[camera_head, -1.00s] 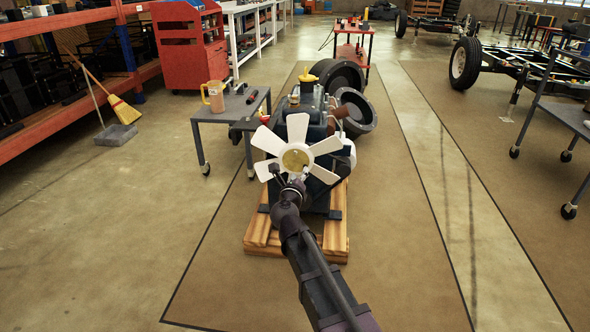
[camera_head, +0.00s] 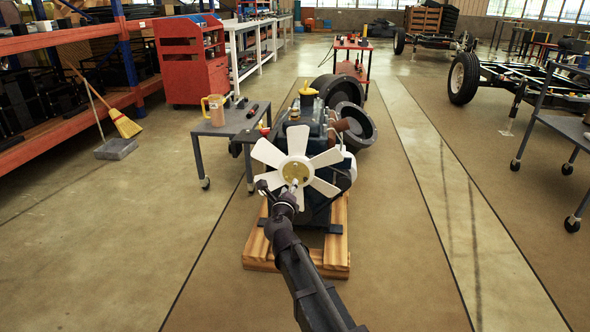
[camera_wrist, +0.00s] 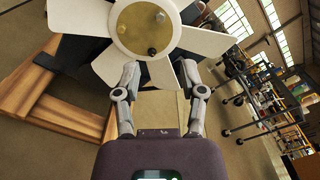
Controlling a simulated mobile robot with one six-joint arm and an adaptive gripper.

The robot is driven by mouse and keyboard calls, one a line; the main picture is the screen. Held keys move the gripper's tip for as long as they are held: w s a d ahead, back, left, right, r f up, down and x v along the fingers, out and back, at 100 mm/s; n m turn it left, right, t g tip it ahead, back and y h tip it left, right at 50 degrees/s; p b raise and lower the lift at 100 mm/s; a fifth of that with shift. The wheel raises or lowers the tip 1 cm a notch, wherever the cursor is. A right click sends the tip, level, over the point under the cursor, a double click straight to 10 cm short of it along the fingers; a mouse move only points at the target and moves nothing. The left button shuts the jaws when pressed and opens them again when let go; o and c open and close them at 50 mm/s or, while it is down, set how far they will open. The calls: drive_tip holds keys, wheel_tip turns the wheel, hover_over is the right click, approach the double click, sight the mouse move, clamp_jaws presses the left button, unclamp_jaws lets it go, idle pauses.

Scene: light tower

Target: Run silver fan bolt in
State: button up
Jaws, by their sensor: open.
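The white fan (camera_head: 268,153) stands upright on the front of the dark engine (camera_head: 316,120), with a round brass-coloured hub plate (camera_head: 297,168) at its centre. In the wrist view the hub plate (camera_wrist: 136,28) carries a small silver bolt head (camera_wrist: 160,17) near its upper right and a darker stud (camera_wrist: 152,51) near its lower edge. My gripper (camera_head: 292,187) is in front of the lower hub. In the wrist view my gripper (camera_wrist: 160,68) has its two fingers apart and empty, below the hub. Whether a fingertip touches the fan cannot be told.
The engine stands on a wooden pallet (camera_head: 258,252). Floor on the right is clear up to a grey cart (camera_head: 565,125).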

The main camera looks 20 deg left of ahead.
sight(295, 166)
drive_tip(key=x, duration=1.2)
drive_tip(key=shift+w, duration=0.1)
drive_tip(key=shift+c, duration=0.2)
clamp_jaws()
